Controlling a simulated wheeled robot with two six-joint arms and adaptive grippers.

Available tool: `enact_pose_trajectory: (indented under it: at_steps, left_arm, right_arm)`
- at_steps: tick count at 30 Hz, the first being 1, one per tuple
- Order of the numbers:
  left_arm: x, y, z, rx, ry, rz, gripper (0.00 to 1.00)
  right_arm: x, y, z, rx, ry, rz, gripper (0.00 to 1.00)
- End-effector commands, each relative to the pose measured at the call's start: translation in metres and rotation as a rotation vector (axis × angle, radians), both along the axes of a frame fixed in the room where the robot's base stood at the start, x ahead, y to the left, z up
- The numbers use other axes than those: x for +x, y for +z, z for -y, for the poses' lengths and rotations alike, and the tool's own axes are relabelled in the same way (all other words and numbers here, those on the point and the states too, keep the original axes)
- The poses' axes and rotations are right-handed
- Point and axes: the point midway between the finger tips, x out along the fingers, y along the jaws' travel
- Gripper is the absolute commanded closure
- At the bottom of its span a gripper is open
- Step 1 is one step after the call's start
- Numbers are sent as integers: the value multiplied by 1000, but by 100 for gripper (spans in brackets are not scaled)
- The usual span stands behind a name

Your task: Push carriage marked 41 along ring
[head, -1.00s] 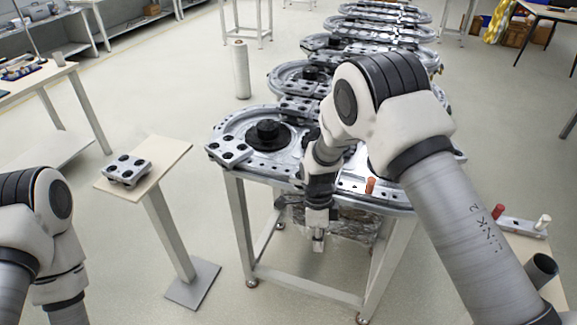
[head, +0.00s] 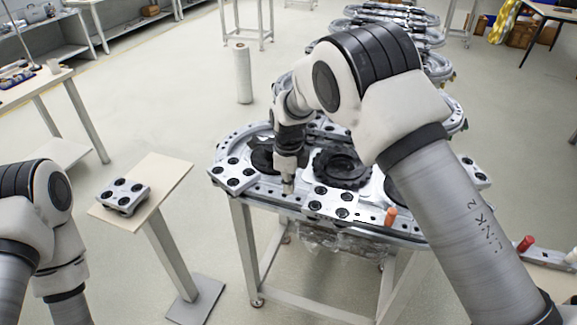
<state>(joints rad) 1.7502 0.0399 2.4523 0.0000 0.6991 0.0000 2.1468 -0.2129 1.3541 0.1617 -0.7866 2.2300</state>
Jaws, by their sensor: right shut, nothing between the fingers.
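The ring track (head: 262,189) lies on a metal-framed table in the middle of the head view. One carriage (head: 233,174) with black round pads sits at its left end. A second carriage (head: 333,204) sits on the front straight, and a third (head: 472,172) shows at the right beyond my arm. No number is legible on any carriage, so I cannot tell which is 41. My right gripper (head: 288,186) is shut and empty, pointing down at the front straight between the left and front carriages. Whether it touches the track is unclear. My left gripper is out of view.
A loose carriage-like block (head: 123,195) lies on a small stand (head: 168,180) at the left. An orange peg (head: 390,216) stands at the track's front edge. More rings (head: 437,68) stretch away behind. A white roll (head: 243,74) stands on the open floor.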

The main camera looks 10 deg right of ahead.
Motion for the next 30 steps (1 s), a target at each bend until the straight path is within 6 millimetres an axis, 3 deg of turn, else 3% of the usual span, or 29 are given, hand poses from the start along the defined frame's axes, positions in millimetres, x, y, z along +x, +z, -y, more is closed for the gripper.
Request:
enact_pose_trajectory:
  at_steps: [4, 11, 25, 30]
  left_arm:
    - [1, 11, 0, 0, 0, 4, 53]
    - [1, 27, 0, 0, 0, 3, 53]
    - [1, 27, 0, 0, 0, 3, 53]
    - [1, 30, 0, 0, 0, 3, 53]
  right_arm:
    - [1, -34, 0, 1, -1, -7, 100]
    - [-19, -31, 30, 0, -2, -6, 100]
    - [-24, -32, 39, 0, -1, -4, 100]
    - [-42, -31, 67, 2, -6, -5, 100]
